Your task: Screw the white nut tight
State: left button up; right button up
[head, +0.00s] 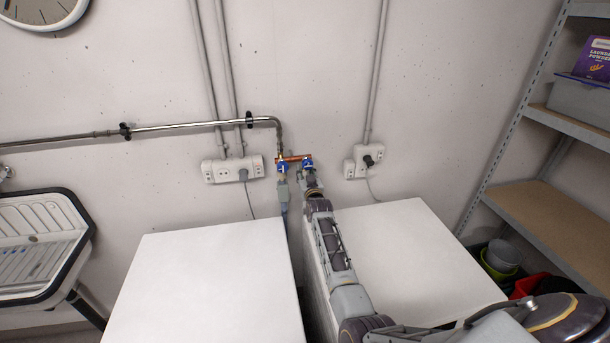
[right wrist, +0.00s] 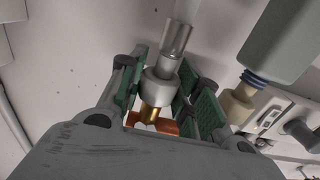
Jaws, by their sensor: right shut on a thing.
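The pale grey-white nut (right wrist: 160,89) sits around the lower end of a grey hose (right wrist: 177,42), against a brass fitting (right wrist: 152,114) in the right wrist view. My right gripper (right wrist: 163,92) is shut on this nut, with green pads on either side of it. In the head view my right gripper (head: 309,182) is at the wall just below the right blue valve (head: 308,163) on a copper pipe (head: 293,159). The nut itself is hidden there by the gripper. My left gripper is not in view.
A second hose with a grey box (head: 282,190) hangs from the left valve (head: 282,168), close beside my right gripper. White machine tops stand left (head: 205,275) and right (head: 415,250) below. Wall sockets (head: 232,170) flank the valves. A shelf (head: 550,210) stands at the right.

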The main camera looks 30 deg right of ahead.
jog(key=shift+w, duration=0.1)
dwell(0.3)
jog(key=shift+d+r+n+y, duration=0.1)
jog(key=shift+r+n+y, duration=0.2)
jog(key=shift+r, duration=0.05)
jog(key=shift+f+n+y, duration=0.1)
jog(key=shift+n+y, duration=0.3)
jog(key=shift+y, duration=0.2)
jog(key=shift+w+r+n+t+y, duration=0.1)
jog(key=shift+r+n+t+y, duration=0.1)
jog(key=shift+n+t+y, duration=0.15)
jog(key=shift+f+y+b, duration=0.15)
jog(key=shift+y+b, duration=0.15)
jog(key=shift+y, duration=0.25)
jog(key=shift+n+y+b, duration=0.45)
jog(key=shift+n+y, duration=0.05)
jog(key=shift+n, duration=0.05)
jog(key=shift+y, duration=0.5)
